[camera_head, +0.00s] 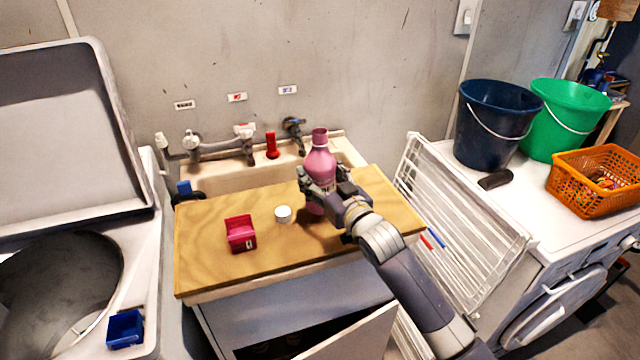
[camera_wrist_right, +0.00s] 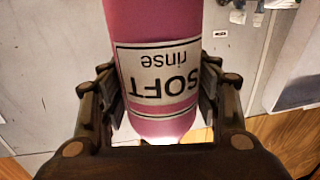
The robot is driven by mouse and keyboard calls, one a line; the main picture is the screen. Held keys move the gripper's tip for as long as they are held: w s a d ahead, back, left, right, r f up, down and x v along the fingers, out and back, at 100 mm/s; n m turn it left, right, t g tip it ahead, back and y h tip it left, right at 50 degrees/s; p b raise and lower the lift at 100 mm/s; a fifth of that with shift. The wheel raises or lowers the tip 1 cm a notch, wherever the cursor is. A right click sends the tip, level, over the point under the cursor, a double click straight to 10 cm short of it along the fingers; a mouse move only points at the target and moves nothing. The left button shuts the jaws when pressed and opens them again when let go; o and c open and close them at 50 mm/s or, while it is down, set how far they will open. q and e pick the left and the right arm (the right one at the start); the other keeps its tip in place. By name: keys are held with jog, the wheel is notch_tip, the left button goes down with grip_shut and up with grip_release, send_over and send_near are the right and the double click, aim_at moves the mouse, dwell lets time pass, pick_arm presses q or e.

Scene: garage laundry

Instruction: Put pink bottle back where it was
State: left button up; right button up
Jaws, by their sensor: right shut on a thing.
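The pink bottle (camera_head: 319,163) stands upright over the right part of the wooden board across the sink. My right gripper (camera_head: 322,186) is shut around its body. In the right wrist view the bottle (camera_wrist_right: 155,60) shows a label reading "SOFT rinse", upside down, between the two fingers of my right gripper (camera_wrist_right: 155,95). The bottle's base is partly hidden by the gripper in the head view, so I cannot tell whether it touches the board. My left gripper is not in view.
A white cap (camera_head: 283,214) and a dark pink box (camera_head: 240,233) sit on the wooden board (camera_head: 215,270). A white drying rack (camera_head: 455,225) stands right of it. Buckets (camera_head: 492,125) and an orange basket (camera_head: 600,180) are on the right machine. An open washer is at left.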

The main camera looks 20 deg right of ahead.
aim_at(320, 185)
jog(key=shift+w+r, duration=0.1)
jog(key=shift+w, duration=0.2)
jog(key=shift+f, duration=0.3)
notch_tip(320, 185, down, 2)
jog(key=shift+f+p, duration=0.1)
jog(key=shift+p, duration=0.25)
jog(key=shift+f, duration=0.35)
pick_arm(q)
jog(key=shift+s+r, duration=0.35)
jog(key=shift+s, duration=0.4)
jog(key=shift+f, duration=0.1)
pick_arm(e)
jog(key=shift+f, duration=0.1)
jog(key=o, duration=1.5)
jog(key=shift+s+f, duration=0.1)
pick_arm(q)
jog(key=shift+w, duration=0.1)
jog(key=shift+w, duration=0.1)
